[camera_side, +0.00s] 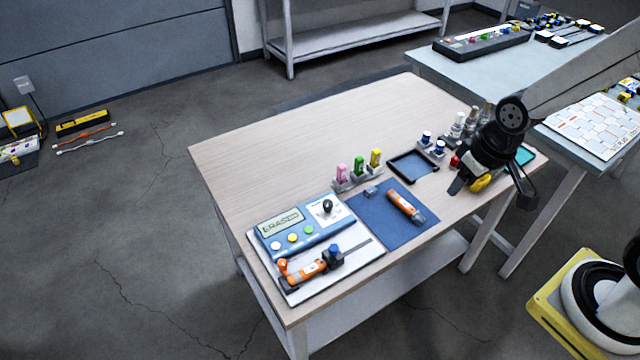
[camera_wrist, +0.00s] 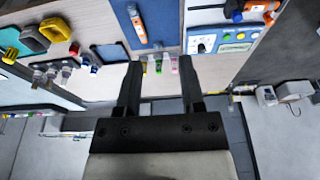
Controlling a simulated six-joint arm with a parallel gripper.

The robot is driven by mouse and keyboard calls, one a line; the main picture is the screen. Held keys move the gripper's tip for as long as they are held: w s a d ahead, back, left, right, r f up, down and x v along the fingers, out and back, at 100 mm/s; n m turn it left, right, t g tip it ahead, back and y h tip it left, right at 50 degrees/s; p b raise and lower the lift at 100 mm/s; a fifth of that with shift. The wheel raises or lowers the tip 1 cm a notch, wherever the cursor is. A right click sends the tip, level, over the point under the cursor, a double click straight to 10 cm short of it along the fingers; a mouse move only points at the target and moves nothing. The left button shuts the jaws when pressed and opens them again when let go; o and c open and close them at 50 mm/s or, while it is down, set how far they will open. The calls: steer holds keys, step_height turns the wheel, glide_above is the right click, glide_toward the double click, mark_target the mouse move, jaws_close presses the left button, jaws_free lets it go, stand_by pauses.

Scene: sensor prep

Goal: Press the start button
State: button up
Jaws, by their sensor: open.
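The blue-and-white device (camera_side: 318,232) sits at the table's near left, with a display reading unclear text. In the wrist view the device (camera_wrist: 208,33) shows at the upper right. My gripper (camera_side: 492,192) is open and empty above the table's right end, far from the device. Its two fingers (camera_wrist: 160,80) point apart in the wrist view.
An orange tool (camera_side: 310,270) sits on a white plate in front of the device. A blue mat (camera_side: 385,232) holds an orange-and-white pen-like device (camera_side: 404,206). Pink, green and yellow bottles (camera_side: 359,167) stand in a rack. A black tray (camera_side: 414,167) lies behind. The table's back left is clear.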

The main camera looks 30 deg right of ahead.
jaws_close()
stand_by(1.4)
